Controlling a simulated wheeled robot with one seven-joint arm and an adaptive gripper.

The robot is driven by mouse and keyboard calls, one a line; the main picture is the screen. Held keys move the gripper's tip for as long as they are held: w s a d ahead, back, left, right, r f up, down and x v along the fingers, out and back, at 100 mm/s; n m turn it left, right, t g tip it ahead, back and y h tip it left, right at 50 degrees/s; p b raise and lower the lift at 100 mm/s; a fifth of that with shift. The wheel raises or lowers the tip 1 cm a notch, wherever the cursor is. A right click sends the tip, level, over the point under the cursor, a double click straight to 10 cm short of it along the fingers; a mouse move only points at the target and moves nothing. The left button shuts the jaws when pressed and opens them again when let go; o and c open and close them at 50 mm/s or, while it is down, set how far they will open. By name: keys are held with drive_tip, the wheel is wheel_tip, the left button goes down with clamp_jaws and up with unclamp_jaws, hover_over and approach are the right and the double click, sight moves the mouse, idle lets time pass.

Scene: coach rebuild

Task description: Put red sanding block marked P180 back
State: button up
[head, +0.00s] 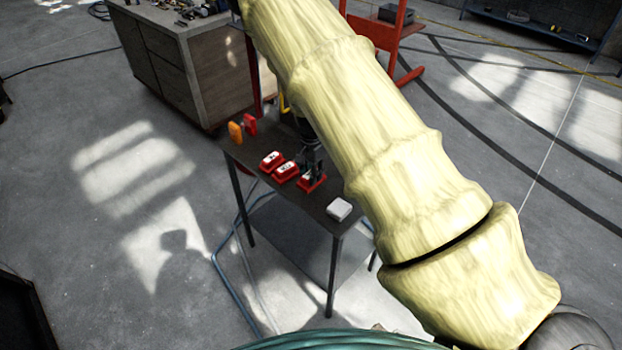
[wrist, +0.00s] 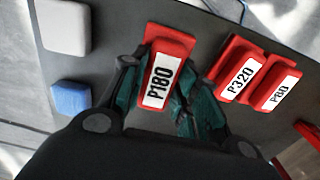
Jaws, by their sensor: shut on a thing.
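The red sanding block marked P180 (wrist: 158,84) is between the two fingers of my gripper (wrist: 160,88) in the wrist view, its white label facing the camera. My gripper is shut on it. In the head view my gripper (head: 311,163) points down over the table, and the red block (head: 313,184) shows below it, partly covered by the fingers. It is at or very near the tabletop; I cannot tell whether it touches. Red blocks marked P320 (wrist: 239,72) and P80 (wrist: 275,86) stand beside it in a row.
The dark table (head: 330,184) also bears a white block (head: 339,209) near its front corner, and an orange item (head: 235,132) and a red item (head: 250,124) at the far left. A blue block (wrist: 70,98) shows in the wrist view. A wooden workbench (head: 180,70) stands behind.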

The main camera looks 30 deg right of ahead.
drive_tip(key=shift+f+p, duration=0.85)
drive_tip(key=shift+f, duration=0.9)
drive_tip(key=o, duration=0.9)
drive_tip(key=shift+r, duration=0.1)
drive_tip(key=shift+r+b, duration=1.85)
drive_tip(key=shift+r, duration=4.05)
